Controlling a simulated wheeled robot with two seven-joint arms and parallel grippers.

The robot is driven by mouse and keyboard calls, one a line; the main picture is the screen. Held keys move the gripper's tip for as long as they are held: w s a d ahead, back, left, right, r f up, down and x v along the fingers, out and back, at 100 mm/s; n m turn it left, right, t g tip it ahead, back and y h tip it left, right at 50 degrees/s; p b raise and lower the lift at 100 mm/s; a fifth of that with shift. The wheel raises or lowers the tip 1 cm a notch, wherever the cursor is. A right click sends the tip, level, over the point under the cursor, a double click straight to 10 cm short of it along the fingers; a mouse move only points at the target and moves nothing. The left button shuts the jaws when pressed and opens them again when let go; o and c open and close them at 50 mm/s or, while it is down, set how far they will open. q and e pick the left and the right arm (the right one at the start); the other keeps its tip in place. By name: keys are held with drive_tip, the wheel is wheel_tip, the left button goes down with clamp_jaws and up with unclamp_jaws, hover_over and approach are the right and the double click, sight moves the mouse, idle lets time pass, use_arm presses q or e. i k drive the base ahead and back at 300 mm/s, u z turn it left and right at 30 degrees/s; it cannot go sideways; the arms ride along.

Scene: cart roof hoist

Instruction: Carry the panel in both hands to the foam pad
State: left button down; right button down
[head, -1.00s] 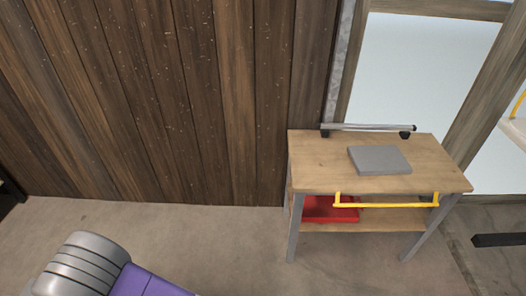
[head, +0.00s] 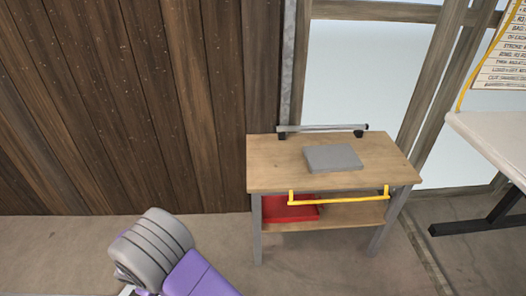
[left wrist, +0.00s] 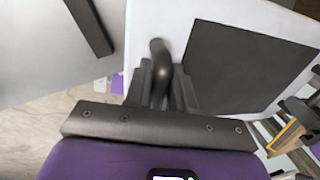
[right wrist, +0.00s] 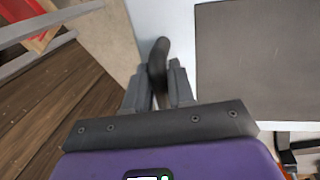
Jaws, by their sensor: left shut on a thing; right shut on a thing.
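The panel (left wrist: 209,32) is a pale board with a large dark square on it and a black handle; it also shows in the right wrist view (right wrist: 178,22). My left gripper (left wrist: 163,85) is shut on a black handle (left wrist: 160,55) of the panel. My right gripper (right wrist: 159,88) is shut on another black handle (right wrist: 159,55) of it. In the head view the grippers and most of the panel are out of frame. A flat grey slab (head: 333,158), which looks like the foam pad, lies on a wooden bench, apart from both grippers.
The wooden bench (head: 270,172) has a yellow front rail (head: 340,201), a grey bar (head: 322,128) at its back and a red tray (head: 290,209) below. A plank wall (head: 130,110) stands behind. A white table (head: 490,135) is at right. Floor before the bench is clear.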

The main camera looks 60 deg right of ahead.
sight(334, 159)
drive_tip(key=z, duration=0.55)
drive_tip(key=k, duration=0.75)
drive_tip(key=z, duration=1.95)
drive_tip(key=i, duration=1.75)
drive_tip(key=u, duration=0.3)
drive_tip(key=i, duration=1)
drive_tip(key=z, duration=0.05)
